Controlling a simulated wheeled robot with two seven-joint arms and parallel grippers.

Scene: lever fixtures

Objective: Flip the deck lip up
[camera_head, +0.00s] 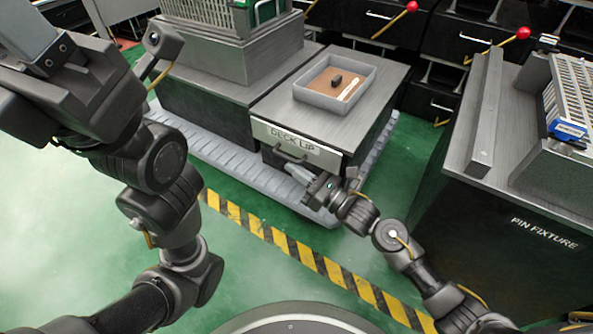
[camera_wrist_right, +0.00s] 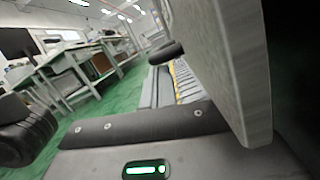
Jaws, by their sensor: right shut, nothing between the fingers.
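The deck lip (camera_head: 297,146) is a pale plate lettered "DECK LIP" on the front of a grey-topped block; it hangs down with a dark bar handle (camera_head: 289,157) on its face. My right gripper (camera_head: 290,169) is shut and empty, its fingertips just below the plate's lower edge, close to the handle. I cannot tell whether they touch it. In the right wrist view a grey slab (camera_wrist_right: 228,70) fills the right side, very close; I cannot tell if it is the lip. My left arm stands raised at the left; its fingertips are not clearly visible.
A grey tray (camera_head: 310,99) with a small dark block sits on the deck top. The pin fixture (camera_head: 540,231) stands at the right. Red-knobbed levers (camera_head: 411,7) are at the back. Green floor with a yellow-black stripe (camera_head: 280,240) lies in front.

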